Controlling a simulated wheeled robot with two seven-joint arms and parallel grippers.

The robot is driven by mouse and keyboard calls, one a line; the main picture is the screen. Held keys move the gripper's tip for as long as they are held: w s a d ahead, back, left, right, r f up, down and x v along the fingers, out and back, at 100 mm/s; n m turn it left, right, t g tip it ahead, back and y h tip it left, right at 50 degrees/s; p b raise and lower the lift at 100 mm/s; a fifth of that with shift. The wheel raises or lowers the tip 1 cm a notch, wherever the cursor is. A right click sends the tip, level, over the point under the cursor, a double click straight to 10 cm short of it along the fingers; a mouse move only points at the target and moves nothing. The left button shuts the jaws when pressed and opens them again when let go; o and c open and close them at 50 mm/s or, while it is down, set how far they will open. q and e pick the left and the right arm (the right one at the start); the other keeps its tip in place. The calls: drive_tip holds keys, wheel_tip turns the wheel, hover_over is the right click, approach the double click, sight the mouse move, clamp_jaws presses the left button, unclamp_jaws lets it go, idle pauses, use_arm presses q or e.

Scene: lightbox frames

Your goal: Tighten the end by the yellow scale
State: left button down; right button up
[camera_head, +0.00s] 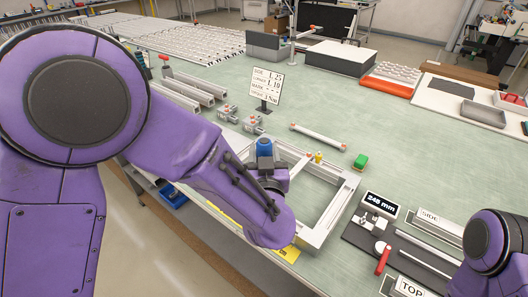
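A light metal frame (335,212) lies on the green table, with its left side and near-left corner mostly hidden by my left arm. A yellow strip (287,254) with dark marks shows at the near table edge; the same arm covers its middle. A small yellow piece (318,157) stands by the frame's far rail. My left arm reaches across from the left to the frame. A blue rounded part (264,147) over a grey body shows beside its wrist; I cannot tell whether it is held. The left fingertips are hidden. Only a link of my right arm shows at lower right.
A sign (267,87) stands behind the frame. Metal profiles (184,91) lie at far left.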

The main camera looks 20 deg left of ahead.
use_arm(q)
drive_tip(key=shift+f+b, duration=0.85)
drive_tip(key=shift+f, duration=0.3)
drive_tip(key=shift+s+f, duration=0.2)
drive_tip(key=shift+f, duration=0.05)
idle(1.4)
drive_tip(key=shift+w+r+p, duration=0.2)
drive_tip(key=shift+r+p, duration=0.9)
drive_tip(key=shift+r, duration=0.1)
drive_tip(key=shift+r+p, duration=1.4)
drive_tip(key=shift+r, duration=0.1)
drive_tip(key=shift+f, duration=0.15)
